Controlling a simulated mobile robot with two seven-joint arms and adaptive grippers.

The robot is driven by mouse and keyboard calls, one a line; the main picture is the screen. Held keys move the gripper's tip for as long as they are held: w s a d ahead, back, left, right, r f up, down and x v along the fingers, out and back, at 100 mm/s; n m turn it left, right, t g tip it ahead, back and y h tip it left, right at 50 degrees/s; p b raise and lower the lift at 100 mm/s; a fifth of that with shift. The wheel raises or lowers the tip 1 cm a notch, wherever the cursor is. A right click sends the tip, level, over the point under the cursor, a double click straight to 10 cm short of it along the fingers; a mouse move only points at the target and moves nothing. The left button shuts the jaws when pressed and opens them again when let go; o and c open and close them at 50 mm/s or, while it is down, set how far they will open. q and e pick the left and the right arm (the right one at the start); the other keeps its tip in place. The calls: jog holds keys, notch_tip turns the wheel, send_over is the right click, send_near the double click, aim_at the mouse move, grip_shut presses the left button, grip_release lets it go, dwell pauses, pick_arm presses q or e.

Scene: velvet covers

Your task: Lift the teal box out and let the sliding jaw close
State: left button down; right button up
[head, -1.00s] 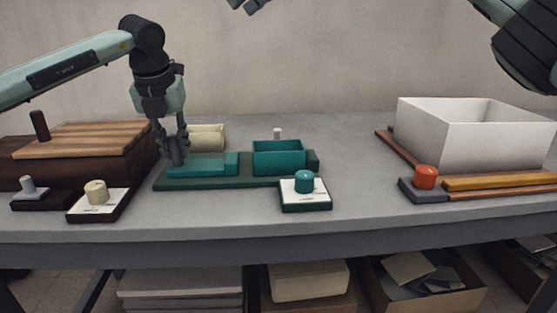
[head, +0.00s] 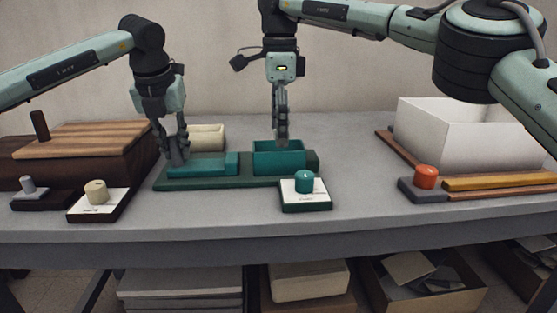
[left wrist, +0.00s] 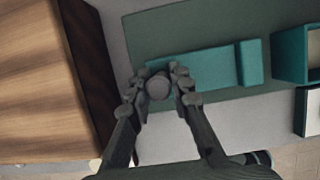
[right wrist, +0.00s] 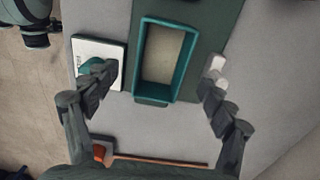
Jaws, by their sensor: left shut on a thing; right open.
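The teal box (head: 290,163) sits on the dark green base (head: 245,183), at the right end of the teal sliding jaw (head: 205,168). Its top is open and its inside looks beige in the right wrist view, where its rim (right wrist: 138,62) shows. My left gripper (head: 174,161) is shut on a round grey post (left wrist: 158,87) at the left part of the jaw. My right gripper (head: 281,142) points down over the teal box and is open. In the right wrist view, its fingers (right wrist: 159,76) stand wide on either side of the box, apart from its walls.
A teal knob on a white plate (head: 305,186) stands just in front of the box. A cream bin (head: 207,137) stands behind the jaw. A wooden block (head: 85,142) lies at left. A white bin (head: 485,140) and an orange knob (head: 426,176) are at right.

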pick_arm(q)
jog(key=shift+a, duration=0.15)
pick_arm(e)
jog(key=shift+f, duration=2.7)
jog(key=shift+a, duration=0.1)
jog(key=c, duration=1.3)
notch_tip(320, 180, up, 10)
jog(key=shift+r, duration=0.1)
pick_arm(q)
jog(key=shift+d, duration=2.35)
pick_arm(e)
jog(key=shift+r, duration=0.15)
pick_arm(q)
jog(key=c, duration=1.1)
grip_release()
